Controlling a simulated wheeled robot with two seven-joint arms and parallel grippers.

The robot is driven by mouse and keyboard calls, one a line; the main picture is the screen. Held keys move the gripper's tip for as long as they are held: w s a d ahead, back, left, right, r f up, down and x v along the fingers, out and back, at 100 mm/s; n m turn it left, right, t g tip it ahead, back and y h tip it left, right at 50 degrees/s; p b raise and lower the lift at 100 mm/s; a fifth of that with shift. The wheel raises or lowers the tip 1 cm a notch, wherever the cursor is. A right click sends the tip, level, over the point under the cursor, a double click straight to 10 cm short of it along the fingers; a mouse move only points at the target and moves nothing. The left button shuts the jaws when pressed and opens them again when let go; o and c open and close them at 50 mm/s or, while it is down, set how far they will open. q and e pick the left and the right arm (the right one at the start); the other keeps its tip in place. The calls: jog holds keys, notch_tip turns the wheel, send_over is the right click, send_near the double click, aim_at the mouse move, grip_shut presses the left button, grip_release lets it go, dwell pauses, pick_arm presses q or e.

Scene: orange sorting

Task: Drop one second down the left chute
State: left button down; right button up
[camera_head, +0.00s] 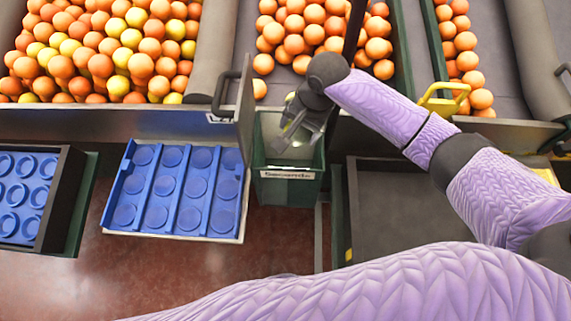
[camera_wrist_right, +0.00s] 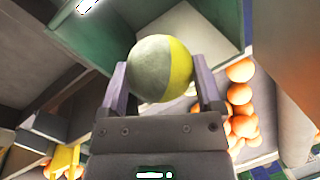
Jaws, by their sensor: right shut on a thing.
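My right gripper (camera_head: 291,135) is over the mouth of a green chute (camera_head: 290,190) with a white label that seems to read "Seconds". In the right wrist view the right gripper (camera_wrist_right: 162,88) is shut on a round fruit (camera_wrist_right: 150,68), part dull grey-green and part yellow, between its two fingers. In the head view the fruit is mostly hidden by the gripper and hard to make out. Green chute walls (camera_wrist_right: 195,25) show behind the fruit in the wrist view. My left gripper is not in view.
A mixed pile of orange and yellow fruit (camera_head: 110,50) lies at the back left. More oranges lie at the back centre (camera_head: 305,35) and right (camera_head: 470,60). A blue tray with round cups (camera_head: 175,190) is left of the chute. A grey panel with a handle (camera_head: 244,110) stands close by.

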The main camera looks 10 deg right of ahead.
jog(key=shift+f, duration=0.3)
jog(key=shift+r, duration=0.1)
jog(key=o, duration=1.1)
jog(key=p+v, duration=0.4)
jog(key=v, duration=0.5)
jog(key=shift+r, duration=0.2)
jog(key=shift+s+r+p, duration=0.1)
jog(key=shift+r+p, duration=0.2)
jog(key=shift+f, duration=0.1)
